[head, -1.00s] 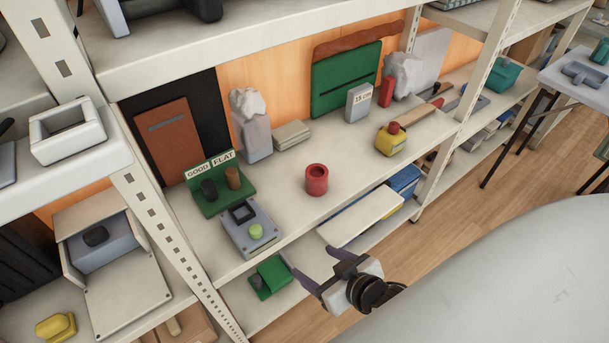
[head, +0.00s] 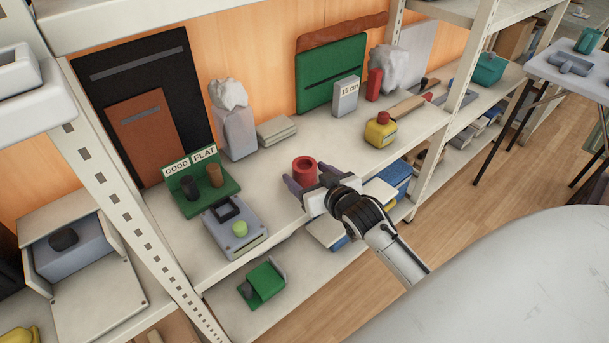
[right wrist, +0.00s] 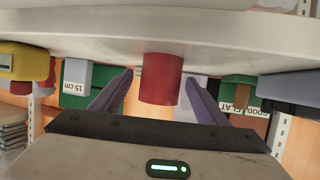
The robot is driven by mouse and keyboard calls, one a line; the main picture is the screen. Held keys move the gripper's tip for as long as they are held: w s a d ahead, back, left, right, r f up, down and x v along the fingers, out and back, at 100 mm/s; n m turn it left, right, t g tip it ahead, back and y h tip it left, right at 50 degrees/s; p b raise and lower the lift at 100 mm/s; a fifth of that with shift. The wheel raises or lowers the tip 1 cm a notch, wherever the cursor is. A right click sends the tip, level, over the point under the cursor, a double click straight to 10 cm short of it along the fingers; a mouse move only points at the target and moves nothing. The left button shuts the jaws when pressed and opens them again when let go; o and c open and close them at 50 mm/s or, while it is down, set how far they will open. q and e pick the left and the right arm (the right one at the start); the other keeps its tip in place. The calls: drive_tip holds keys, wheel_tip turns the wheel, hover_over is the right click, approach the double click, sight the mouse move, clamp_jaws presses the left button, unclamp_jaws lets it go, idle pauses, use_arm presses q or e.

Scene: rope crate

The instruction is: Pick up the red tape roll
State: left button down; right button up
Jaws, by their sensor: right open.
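The red tape roll (head: 304,169) stands upright near the front edge of the middle shelf (head: 285,210). My right gripper (head: 307,184) is open at the shelf's front edge, its two fingers pointing at the roll from either side. In the right wrist view the picture is upside down, and the red tape roll (right wrist: 160,79) shows between the open fingers of the right gripper (right wrist: 160,95), apart from both. I cannot tell how far the fingertips reach along the roll. My left gripper is not in view.
A grey box with a green button (head: 235,228) and a green stand with labels (head: 203,187) are left of the roll. Shelf uprights (head: 113,185) flank the bay.

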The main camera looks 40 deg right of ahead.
drive_tip(key=shift+w+f, duration=0.3)
drive_tip(key=shift+w, duration=0.3)
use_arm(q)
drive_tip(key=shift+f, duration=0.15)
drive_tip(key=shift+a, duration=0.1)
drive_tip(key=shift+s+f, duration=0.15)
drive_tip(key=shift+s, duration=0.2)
use_arm(e)
drive_tip(key=c, duration=1.4)
drive_tip(key=shift+r, duration=0.1)
